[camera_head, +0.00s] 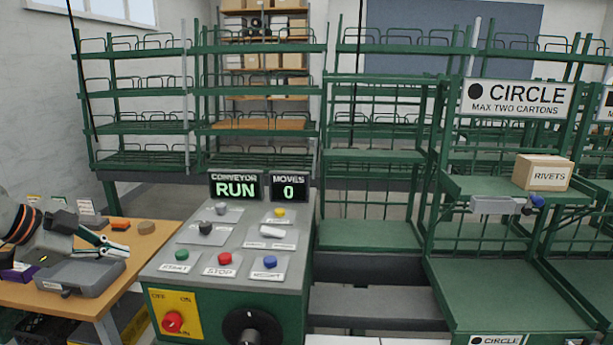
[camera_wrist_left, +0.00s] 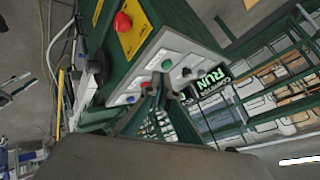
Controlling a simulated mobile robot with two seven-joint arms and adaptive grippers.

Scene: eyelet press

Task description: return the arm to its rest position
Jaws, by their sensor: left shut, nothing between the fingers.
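My left arm comes in from the left edge in the head view. My left gripper (camera_head: 118,249) is shut and empty, held over the wooden table at the left of the control panel, above a grey tray-like object (camera_head: 82,274). In the left wrist view the closed fingers (camera_wrist_left: 152,88) point toward the control panel (camera_wrist_left: 160,62), which appears tilted. The control panel (camera_head: 226,250) stands apart from the gripper, to its right. My right gripper is not in view.
The wooden table (camera_head: 150,262) holds small items. The panel has several buttons, a red knob (camera_head: 172,322) and displays reading RUN (camera_head: 236,188) and 0 (camera_head: 289,193). Green racks (camera_head: 380,236) stand behind. A RIVETS carton (camera_head: 543,172) sits on the right rack.

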